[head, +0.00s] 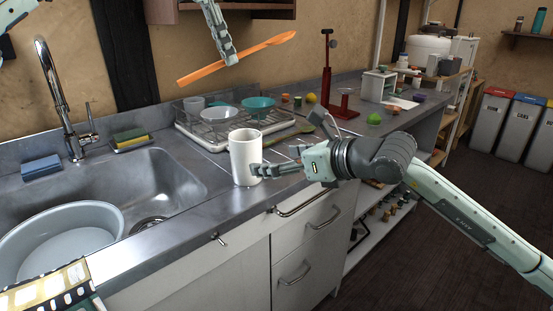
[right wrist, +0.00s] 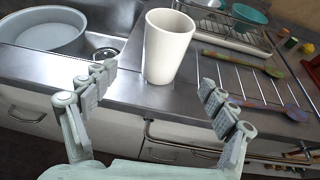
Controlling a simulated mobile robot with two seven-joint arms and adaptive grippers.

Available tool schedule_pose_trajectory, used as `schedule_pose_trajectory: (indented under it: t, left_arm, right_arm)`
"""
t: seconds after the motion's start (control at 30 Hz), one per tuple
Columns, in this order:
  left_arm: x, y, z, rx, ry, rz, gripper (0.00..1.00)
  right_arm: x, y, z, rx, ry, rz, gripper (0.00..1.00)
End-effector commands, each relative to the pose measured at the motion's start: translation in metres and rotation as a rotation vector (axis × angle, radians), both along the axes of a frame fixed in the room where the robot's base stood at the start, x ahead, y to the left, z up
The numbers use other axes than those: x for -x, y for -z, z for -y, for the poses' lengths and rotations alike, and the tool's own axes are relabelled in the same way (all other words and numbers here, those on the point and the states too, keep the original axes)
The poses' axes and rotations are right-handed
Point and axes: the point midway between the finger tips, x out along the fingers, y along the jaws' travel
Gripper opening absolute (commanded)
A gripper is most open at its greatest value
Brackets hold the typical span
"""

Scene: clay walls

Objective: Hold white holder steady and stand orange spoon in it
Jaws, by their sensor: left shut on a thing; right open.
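The white holder (head: 245,158) stands upright and empty-looking on the counter near its front edge, right of the sink. My right gripper (head: 272,167) is open beside it, coming from the right. In the right wrist view the holder (right wrist: 168,45) stands ahead, between the two spread fingers (right wrist: 156,82), with visible gaps on both sides. The orange spoon (head: 265,47) is held in the air above the counter, nearly level and slightly tilted, its right end higher. My left gripper (head: 229,56) comes from above and is shut on the spoon's middle.
A dish rack (head: 215,128) with bowls stands behind the holder. A green spoon (head: 290,131) lies on the counter right of it. The sink (head: 155,182) with a grey basin (head: 62,240) is at the left. A red stand (head: 327,75) is farther back.

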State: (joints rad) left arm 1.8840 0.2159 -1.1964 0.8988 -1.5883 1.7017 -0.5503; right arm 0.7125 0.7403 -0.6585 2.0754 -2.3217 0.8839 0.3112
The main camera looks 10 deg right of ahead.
Motion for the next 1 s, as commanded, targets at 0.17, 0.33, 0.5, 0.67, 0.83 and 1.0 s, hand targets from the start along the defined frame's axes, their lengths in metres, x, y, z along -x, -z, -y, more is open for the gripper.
schedule_pose_trajectory:
  t: [0.17,0.33,0.5,0.67,0.83,1.0]
  left_arm:
    - [0.000,0.000,0.000,0.000,0.000,0.000,0.00]
    - [0.000,0.000,0.000,0.000,0.000,0.000,0.00]
    - [0.000,0.000,0.000,0.000,0.000,0.000,0.00]
    - [0.000,0.000,0.000,0.000,0.000,0.000,0.00]
    - [0.000,0.000,0.000,0.000,0.000,0.000,0.00]
    - [0.000,0.000,0.000,0.000,0.000,0.000,0.00]
  right_arm:
    - [-0.012,0.005,-0.004,0.026,0.012,0.008,0.85]
    - [-0.034,0.016,-0.022,0.022,0.012,0.007,0.85]
    - [-0.058,0.030,-0.041,0.022,0.011,0.006,0.85]
    - [-0.075,0.039,-0.055,0.022,0.011,0.007,0.85]
    - [-0.085,0.044,-0.063,0.022,0.011,0.007,0.85]
    - [-0.088,0.046,-0.065,0.022,0.011,0.007,0.85]
